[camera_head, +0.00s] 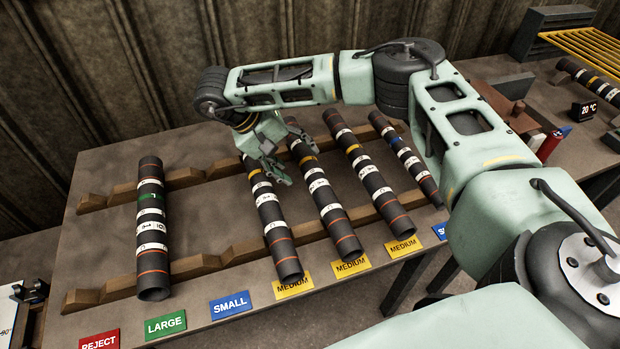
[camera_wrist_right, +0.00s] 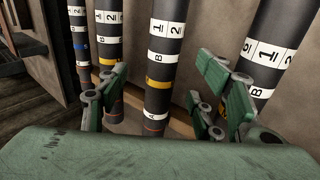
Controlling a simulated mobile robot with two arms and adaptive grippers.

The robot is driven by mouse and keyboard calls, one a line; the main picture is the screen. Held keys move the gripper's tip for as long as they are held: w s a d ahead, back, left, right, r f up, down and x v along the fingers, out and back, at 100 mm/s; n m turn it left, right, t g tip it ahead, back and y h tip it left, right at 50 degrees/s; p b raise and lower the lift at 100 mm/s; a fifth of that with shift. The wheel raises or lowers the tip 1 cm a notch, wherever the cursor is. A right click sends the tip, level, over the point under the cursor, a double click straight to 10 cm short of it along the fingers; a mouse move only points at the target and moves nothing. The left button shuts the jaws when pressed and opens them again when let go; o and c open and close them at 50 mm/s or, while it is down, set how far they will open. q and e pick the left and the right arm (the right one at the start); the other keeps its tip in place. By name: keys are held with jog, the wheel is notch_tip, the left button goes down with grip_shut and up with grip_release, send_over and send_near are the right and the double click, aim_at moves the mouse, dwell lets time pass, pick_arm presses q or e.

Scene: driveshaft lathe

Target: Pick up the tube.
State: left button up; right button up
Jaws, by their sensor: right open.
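Several dark banded tubes lie in a row across wooden rails on a table. One has a green band (camera_head: 151,230) and lies at the left. Three have yellow bands: the nearest to it (camera_head: 271,222), the middle one (camera_head: 330,206) and the right one (camera_head: 372,180). A blue-banded tube (camera_head: 411,160) is partly behind my arm. My right gripper (camera_head: 294,160) is open above the first two yellow-banded tubes. In the wrist view, a yellow-banded tube (camera_wrist_right: 160,70) appears between the open fingers (camera_wrist_right: 160,98), with no visible grip. Another tube (camera_wrist_right: 272,48) is close beside the right-hand finger.
Labels REJECT (camera_head: 99,340), LARGE (camera_head: 165,326), SMALL (camera_head: 230,304) and MEDIUM (camera_head: 352,265) line the table's front edge. A wooden rail (camera_head: 207,262) supports the tubes. Bare tabletop (camera_head: 205,220) lies right of the green-banded tube. A corrugated wall (camera_head: 110,70) stands behind.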

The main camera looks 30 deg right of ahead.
aim_at(309, 171)
jog(key=shift+d+f, duration=0.3)
jog(key=shift+f, duration=0.15)
jog(key=x, duration=0.1)
jog(key=p+x, duration=0.1)
jog(key=x, duration=0.1)
jog(key=p+x, duration=0.1)
jog(key=x, duration=0.1)
jog(key=shift+s+a+f, duration=0.15)
jog(key=shift+s+f, duration=0.15)
jog(key=shift+s, duration=0.05)
jog(key=shift+d+f, duration=0.3)
jog(key=shift+f, duration=0.2)
jog(key=shift+c, duration=0.5)
grip_shut()
jog(key=shift+w+r, duration=0.1)
jog(key=shift+r, duration=0.05)
